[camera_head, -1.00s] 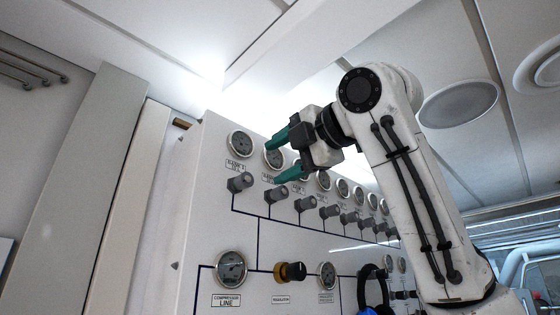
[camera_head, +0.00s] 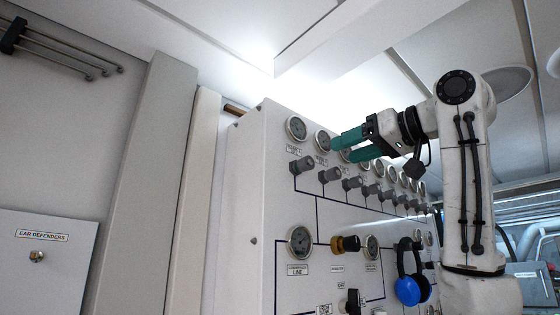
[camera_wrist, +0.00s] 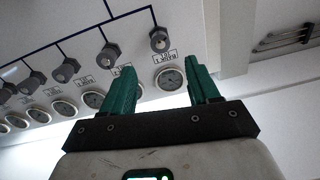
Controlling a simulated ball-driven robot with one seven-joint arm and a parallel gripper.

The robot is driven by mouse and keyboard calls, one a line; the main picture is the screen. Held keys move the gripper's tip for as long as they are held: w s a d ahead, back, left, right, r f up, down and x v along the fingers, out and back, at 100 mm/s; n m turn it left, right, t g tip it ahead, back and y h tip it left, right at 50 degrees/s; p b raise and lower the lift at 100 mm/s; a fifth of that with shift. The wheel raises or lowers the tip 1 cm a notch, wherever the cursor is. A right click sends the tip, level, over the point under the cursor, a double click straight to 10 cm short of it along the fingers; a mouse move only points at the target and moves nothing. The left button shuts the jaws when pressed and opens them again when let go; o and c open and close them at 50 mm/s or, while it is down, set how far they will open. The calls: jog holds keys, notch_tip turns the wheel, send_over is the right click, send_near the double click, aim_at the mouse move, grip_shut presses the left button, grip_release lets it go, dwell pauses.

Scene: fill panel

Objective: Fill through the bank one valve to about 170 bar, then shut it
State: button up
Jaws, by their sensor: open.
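The bank one valve (camera_head: 302,165) is the leftmost grey knob in the panel's upper row. Its round gauge (camera_head: 296,127) is above it; the reading is too small to make out. My gripper (camera_head: 342,148) is open and empty, in front of the second and third gauges, right of the bank one valve and apart from it. In the wrist view, the bank one valve (camera_wrist: 160,40) shows upside down beyond my open fingers, with its label and gauge (camera_wrist: 170,78) between the fingertips (camera_wrist: 160,66). The knob's setting cannot be told.
More knobs and gauges run right along the panel (camera_head: 262,200). Below are the compressor line gauge (camera_head: 300,242), a black-and-yellow regulator knob (camera_head: 346,244) and hanging blue ear defenders (camera_head: 412,288). An ear defenders cabinet (camera_head: 45,262) stands at left. Space before the panel's left part looks clear.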

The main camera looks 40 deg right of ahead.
aim_at(310, 164)
jog(key=shift+m, duration=0.5)
jog(key=w+p, duration=0.1)
jog(key=w, duration=0.2)
jog(key=w+p, duration=0.1)
jog(key=w, duration=0.2)
jog(key=w+a+p, duration=0.1)
jog(key=w+p, duration=0.1)
jog(key=w, duration=0.1)
jog(key=shift+w, duration=0.2)
jog(key=shift+w+f, duration=0.1)
jog(key=shift+w, duration=0.6)
jog(key=c, duration=1)
jog(key=shift+m, duration=0.3)
jog(key=o, duration=1)
